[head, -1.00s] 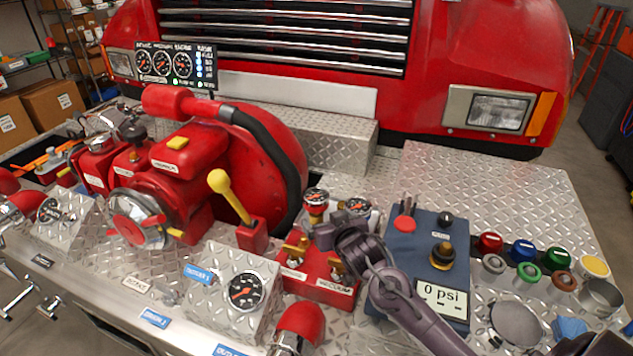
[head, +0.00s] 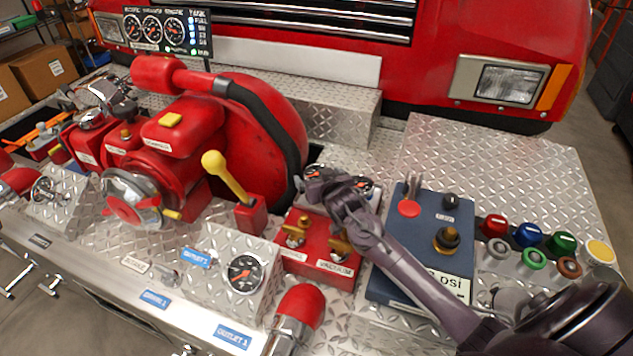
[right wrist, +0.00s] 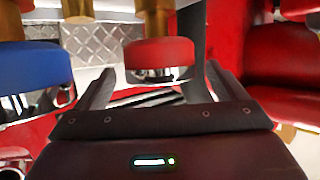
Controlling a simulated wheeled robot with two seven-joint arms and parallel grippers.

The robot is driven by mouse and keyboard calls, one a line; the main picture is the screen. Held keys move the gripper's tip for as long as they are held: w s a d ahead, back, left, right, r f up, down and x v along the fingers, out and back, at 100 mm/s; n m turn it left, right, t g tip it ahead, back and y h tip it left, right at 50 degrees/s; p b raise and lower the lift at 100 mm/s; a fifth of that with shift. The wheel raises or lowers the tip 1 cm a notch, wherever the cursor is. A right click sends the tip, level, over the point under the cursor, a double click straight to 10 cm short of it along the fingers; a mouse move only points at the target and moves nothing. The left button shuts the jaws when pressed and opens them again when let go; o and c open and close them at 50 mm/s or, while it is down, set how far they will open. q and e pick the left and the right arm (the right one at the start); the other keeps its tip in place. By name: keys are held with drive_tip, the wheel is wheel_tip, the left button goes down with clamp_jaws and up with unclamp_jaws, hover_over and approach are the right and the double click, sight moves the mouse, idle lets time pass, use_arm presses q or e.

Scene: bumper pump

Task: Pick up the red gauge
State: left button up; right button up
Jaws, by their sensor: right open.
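The red gauge (head: 314,170) stands behind the red valve block, beside the blue gauge (head: 363,187). My right gripper (head: 328,186) is right in front of the red gauge and hides part of it. In the right wrist view the red gauge (right wrist: 160,54) has a red band and a chrome rim and shows between the fingertips of the open right gripper (right wrist: 160,76). Gaps remain on both sides of it. The blue gauge (right wrist: 32,72) is outside the left finger. My left gripper is not in view.
The red valve block (head: 318,264) with brass valves lies below my right gripper. A yellow-handled lever (head: 228,178) and the red pump (head: 265,140) stand to the left. A blue control box (head: 405,245) is to the right, under my forearm. Open diamond plate (head: 490,165) lies behind it.

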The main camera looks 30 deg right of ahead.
drive_tip(key=shift+w+f, duration=0.15)
drive_tip(key=shift+w, duration=0.15)
drive_tip(key=c, duration=1.2)
drive_tip(key=shift+c, duration=0.9)
drive_tip(key=shift+r, duration=0.2)
